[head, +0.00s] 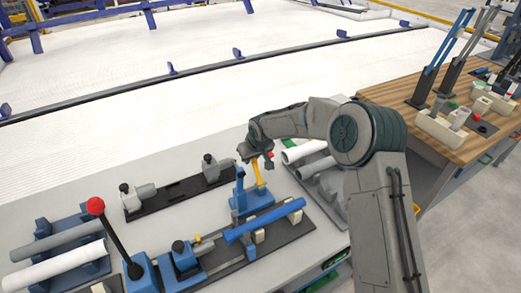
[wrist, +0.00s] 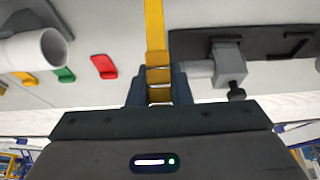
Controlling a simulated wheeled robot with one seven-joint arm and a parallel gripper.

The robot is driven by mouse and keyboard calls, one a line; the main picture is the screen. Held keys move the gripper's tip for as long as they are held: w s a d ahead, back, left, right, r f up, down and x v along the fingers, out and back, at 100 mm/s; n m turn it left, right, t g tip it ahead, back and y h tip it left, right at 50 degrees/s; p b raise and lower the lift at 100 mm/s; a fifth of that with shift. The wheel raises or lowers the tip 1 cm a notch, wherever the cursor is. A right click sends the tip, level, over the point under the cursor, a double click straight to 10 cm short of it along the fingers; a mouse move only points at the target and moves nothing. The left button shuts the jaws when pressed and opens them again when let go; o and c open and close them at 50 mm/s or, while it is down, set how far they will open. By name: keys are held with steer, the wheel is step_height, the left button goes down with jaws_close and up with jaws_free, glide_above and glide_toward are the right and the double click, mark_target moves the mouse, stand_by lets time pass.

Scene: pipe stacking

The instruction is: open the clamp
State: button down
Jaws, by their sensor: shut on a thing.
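The clamp (head: 252,203) is a blue fixture with a yellow handle (head: 257,173) standing up from it, slightly tilted. It sits beside a blue pipe (head: 265,220) that lies over the black fixture on the table. My gripper (head: 258,161) is at the top of the yellow handle. In the wrist view, the yellow handle (wrist: 155,35) runs between the two dark fingers of my gripper (wrist: 158,88), which are shut on it. The clamp's blue base is not clear in the wrist view, and my gripper hides the handle's top in the head view.
A red-knobbed lever (head: 96,207) stands at the left front. A black fixture with grey blocks (head: 180,187) lies behind the clamp. White and grey pipes rest in a rack (head: 325,190) at right, close to my arm. A wooden table (head: 400,92) stands further right.

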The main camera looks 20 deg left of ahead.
mark_target(257, 171)
steer(key=shift+w+a+f+g+h, duration=0.15)
steer(key=shift+a+f+g+h, duration=0.05)
steer(key=shift+a+g+h, duration=0.15)
stand_by(0.3)
steer(key=c, duration=1.3)
jaws_free()
steer(key=shift+f, duration=0.1)
steer(key=shift+w+d, duration=0.1)
steer(key=shift+d, duration=0.05)
steer(key=b+v, duration=0.2)
steer(key=v, duration=1.1)
steer(key=shift+r+b, duration=0.3)
steer(key=shift+r, duration=0.1)
steer(key=shift+d, duration=0.1)
